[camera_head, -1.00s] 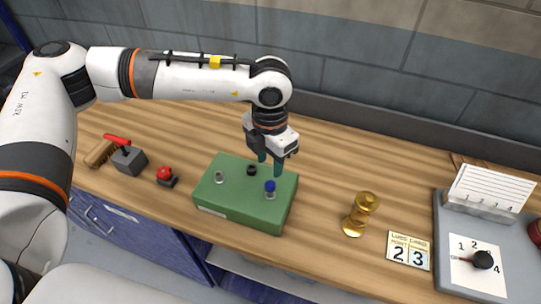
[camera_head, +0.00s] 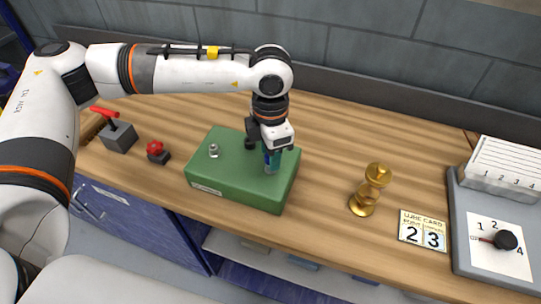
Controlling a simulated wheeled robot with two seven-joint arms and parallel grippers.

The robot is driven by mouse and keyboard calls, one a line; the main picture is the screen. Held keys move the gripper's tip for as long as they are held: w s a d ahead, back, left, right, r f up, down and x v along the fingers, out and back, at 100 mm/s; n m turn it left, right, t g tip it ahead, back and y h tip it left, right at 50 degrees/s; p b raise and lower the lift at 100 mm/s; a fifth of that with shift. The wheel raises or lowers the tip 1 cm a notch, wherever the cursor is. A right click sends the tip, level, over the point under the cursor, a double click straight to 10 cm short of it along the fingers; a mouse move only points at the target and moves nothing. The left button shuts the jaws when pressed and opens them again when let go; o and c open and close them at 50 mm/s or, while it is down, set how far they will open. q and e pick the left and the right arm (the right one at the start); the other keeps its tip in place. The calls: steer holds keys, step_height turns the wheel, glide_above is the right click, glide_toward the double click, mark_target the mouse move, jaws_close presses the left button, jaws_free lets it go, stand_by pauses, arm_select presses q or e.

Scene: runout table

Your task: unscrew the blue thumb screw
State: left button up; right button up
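The blue thumb screw (camera_head: 267,154) stands on the right part of the top of the green box (camera_head: 219,175), mostly hidden by my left gripper. My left gripper (camera_head: 271,163) points straight down over it, with its teal fingers around the screw. I cannot tell whether the fingers press on it or stand a little apart. A silver screw (camera_head: 213,150) stands on the box's left part, and a black knob (camera_head: 250,142) is partly hidden behind the gripper. My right gripper is not in view.
A red button (camera_head: 156,149) and a grey block with a red lever (camera_head: 119,136) are left of the box. A brass piece (camera_head: 369,190), a lube card (camera_head: 423,231) and a grey tray with a dial (camera_head: 461,236) are to the right. Bare wood lies between box and brass piece.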

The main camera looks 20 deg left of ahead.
arm_select(q)
steer(key=m+b, duration=0.1)
steer(key=m, duration=0.2)
steer(key=shift+f+m+b, duration=0.1)
steer(key=shift+m+b, duration=0.25)
steer(key=shift+m, duration=0.05)
steer(key=m+b, duration=0.3)
steer(key=m, duration=0.1)
steer(key=shift+f, duration=0.2)
steer(key=shift+r+m+b, duration=0.1)
steer(key=shift+m+b, duration=0.45)
steer(key=shift+m, duration=0.65)
steer(key=shift+r+m, duration=0.15)
steer(key=shift+m, duration=0.25)
steer(key=shift+r, duration=0.1)
jaws_close()
steer(key=shift+b, duration=0.35)
